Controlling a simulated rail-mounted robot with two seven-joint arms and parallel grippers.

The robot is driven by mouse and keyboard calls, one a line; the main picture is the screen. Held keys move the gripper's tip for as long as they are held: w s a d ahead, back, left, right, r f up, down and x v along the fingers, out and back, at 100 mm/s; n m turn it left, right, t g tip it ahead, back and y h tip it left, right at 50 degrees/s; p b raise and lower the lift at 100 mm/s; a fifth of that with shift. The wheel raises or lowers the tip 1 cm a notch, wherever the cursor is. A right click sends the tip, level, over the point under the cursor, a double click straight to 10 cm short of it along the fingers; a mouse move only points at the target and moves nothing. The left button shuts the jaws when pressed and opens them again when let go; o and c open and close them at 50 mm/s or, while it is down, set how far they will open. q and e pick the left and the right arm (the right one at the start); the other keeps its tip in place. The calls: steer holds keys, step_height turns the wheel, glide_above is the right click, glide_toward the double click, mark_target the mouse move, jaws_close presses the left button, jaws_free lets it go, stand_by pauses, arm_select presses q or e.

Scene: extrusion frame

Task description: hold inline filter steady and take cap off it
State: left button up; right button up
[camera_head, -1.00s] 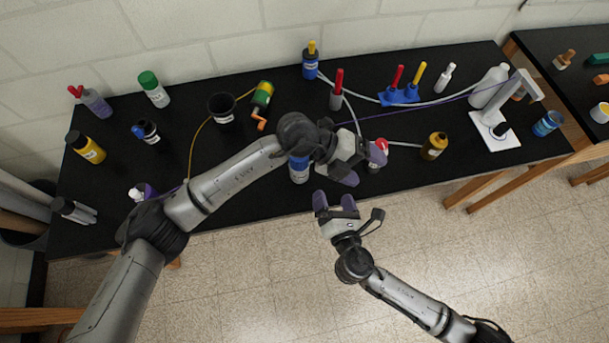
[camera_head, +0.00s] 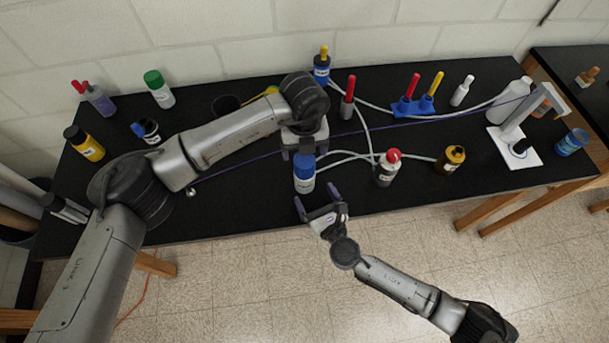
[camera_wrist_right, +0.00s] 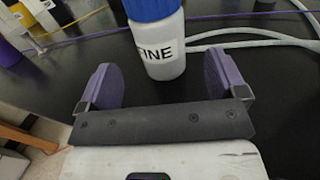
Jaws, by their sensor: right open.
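The inline filter (camera_head: 304,182) appears to be the upright white bottle with a blue cap (camera_head: 303,159) near the table's front edge. In the right wrist view the filter (camera_wrist_right: 165,58) shows a label ending "FINE", and its blue cap (camera_wrist_right: 150,8) is cut off by the top edge. My left gripper (camera_head: 304,146) is right over the cap; its fingers are mostly hidden, so I cannot tell whether it touches. My right gripper (camera_head: 315,197) is open and empty in front of the filter. Its purple fingers (camera_wrist_right: 160,78) are spread to either side, apart from the body.
A red-capped bottle (camera_head: 387,170) and a brown bottle (camera_head: 450,160) stand to the right. Pale hoses (camera_head: 366,128) and a purple cord (camera_head: 425,119) run across the black table (camera_head: 245,213). A white stand (camera_head: 514,146) is at the right end.

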mark_target(309, 186)
steer(key=shift+x, duration=3.4)
steer(key=shift+c, duration=0.3)
